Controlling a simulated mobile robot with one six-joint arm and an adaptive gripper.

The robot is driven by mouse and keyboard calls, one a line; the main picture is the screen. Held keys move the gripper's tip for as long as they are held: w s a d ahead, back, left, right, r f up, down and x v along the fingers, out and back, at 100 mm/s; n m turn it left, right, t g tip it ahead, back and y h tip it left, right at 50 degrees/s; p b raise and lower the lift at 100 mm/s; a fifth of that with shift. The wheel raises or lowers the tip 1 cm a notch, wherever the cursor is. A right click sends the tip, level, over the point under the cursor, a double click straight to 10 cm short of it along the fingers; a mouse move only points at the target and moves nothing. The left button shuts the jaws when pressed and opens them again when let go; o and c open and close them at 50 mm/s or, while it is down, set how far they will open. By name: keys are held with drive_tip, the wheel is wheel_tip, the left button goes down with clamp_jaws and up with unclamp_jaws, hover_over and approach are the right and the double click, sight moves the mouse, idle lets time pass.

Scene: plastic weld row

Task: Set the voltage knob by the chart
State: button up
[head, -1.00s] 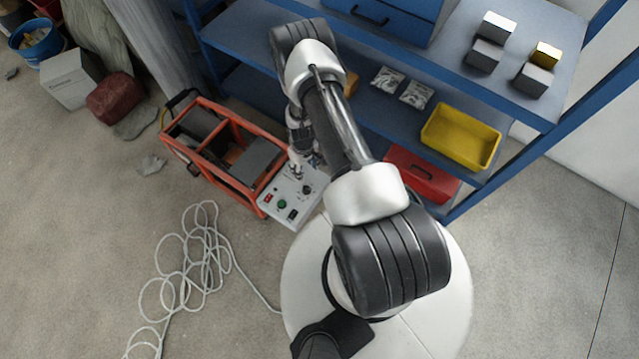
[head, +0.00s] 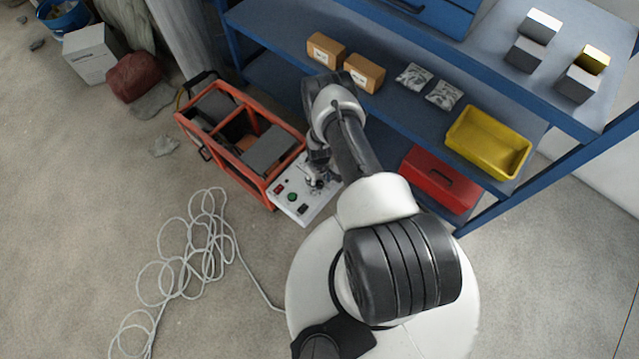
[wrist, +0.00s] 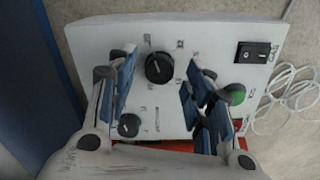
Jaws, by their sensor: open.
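The white control panel (head: 292,205) sits at the front end of an orange-framed machine (head: 262,190). In the wrist view, the panel (wrist: 95,40) carries a large black knob (wrist: 159,68) with a white pointer mark and a smaller black knob (wrist: 129,125) nearer my gripper. Small markings surround both knobs but are too blurred to read, so I cannot tell which is voltage. My gripper (wrist: 160,74) is open, its fingers on either side of the large knob, with gaps visible. In the head view, my gripper (head: 318,183) is over the panel's right part. I see no readable chart.
The panel also has a black rocker switch (wrist: 257,52) and a green button (wrist: 237,94). A blue shelf (head: 400,125) stands close behind, with a yellow bin (head: 488,142) and a red box (head: 440,179). White cable (head: 205,250) lies coiled on the floor.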

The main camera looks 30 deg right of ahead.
drive_tip(key=shift+f, duration=0.55)
drive_tip(key=shift+c, duration=0.6)
drive_tip(key=c, duration=0.9)
drive_tip(key=shift+c, duration=0.3)
